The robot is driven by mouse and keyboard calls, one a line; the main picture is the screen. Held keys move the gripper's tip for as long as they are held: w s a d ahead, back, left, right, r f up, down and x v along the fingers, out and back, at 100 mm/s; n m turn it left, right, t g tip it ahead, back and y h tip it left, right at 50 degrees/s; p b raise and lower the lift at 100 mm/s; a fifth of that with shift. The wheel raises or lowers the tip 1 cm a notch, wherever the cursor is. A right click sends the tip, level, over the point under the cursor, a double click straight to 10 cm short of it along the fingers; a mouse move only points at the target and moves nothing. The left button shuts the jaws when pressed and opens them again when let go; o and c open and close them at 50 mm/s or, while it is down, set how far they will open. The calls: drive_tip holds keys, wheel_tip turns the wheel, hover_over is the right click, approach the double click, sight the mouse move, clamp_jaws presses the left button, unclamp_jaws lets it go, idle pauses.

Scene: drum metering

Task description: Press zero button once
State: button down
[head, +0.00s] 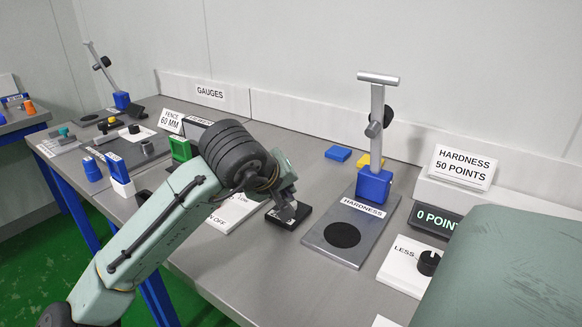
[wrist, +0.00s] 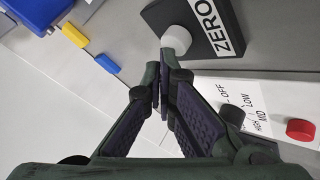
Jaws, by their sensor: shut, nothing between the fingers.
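The zero button (wrist: 177,39) is a pale round cap on a black box (wrist: 222,18) with a white ZERO label, in the upper middle of the wrist view. In the head view the black box (head: 287,219) sits on the grey bench, and my gripper (head: 288,207) is over it, hiding most of its top and the button. My gripper is shut and empty; in the wrist view its fingertips (wrist: 164,68) are right beside the button's lower edge and partly overlap it. I cannot tell whether they touch it.
A white panel with a black knob (wrist: 232,115) and a red button (wrist: 301,130) lies beside the box. Right of it in the head view stands the hardness stand (head: 375,186), with a 0 POINTS display (head: 434,219). A blue block (head: 338,153) and a yellow block (head: 366,160) lie behind.

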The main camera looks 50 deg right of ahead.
drive_tip(key=shift+r+p, duration=0.35)
drive_tip(key=shift+r, duration=0.2)
wheel_tip(320, 180, up, 5)
drive_tip(key=p, duration=0.4)
drive_tip(key=shift+p, duration=0.4)
idle(0.4)
